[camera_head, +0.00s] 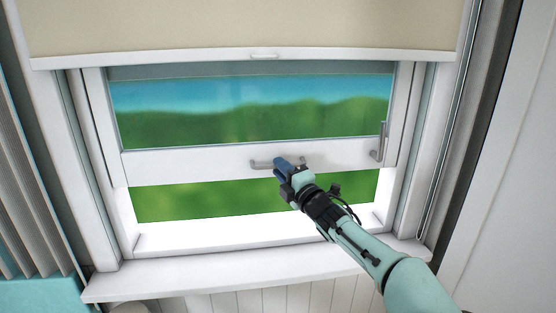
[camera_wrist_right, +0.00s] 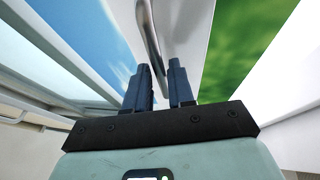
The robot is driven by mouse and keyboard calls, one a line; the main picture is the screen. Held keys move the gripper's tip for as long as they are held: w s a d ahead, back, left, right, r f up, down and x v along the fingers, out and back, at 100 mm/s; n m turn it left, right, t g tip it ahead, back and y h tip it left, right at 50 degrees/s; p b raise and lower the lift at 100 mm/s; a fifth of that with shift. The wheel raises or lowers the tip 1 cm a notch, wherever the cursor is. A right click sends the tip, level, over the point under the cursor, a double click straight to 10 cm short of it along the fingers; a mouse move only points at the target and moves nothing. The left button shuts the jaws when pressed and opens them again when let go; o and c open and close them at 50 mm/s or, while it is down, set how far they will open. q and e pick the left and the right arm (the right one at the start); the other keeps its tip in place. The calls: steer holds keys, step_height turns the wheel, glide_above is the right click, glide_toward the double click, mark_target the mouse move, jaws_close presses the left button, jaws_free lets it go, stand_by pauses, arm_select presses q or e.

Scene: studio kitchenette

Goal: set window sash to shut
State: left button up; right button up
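The white window sash (camera_head: 200,163) is partly raised, with an open gap (camera_head: 200,200) between its bottom rail and the sill. A grey bar handle (camera_head: 262,164) is on the bottom rail. My right gripper (camera_head: 282,163) is at this handle in the head view, covering its right part. In the right wrist view, the two dark blue fingers (camera_wrist_right: 160,75) stand apart. The metal handle (camera_wrist_right: 150,35) runs down toward the space between them; contact cannot be told. My left gripper is not in view.
A second upright handle (camera_head: 380,143) is at the sash's right side. A beige blind (camera_head: 250,25) hangs above. The white sill (camera_head: 230,270) below is clear. A grey curtain (camera_head: 30,170) is at the left.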

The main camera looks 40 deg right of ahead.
steer(key=shift+w+d+r, duration=0.1)
steer(key=shift+w+r, duration=0.05)
steer(key=shift+w, duration=0.85)
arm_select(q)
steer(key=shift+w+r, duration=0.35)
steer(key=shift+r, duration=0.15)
arm_select(e)
jaws_close()
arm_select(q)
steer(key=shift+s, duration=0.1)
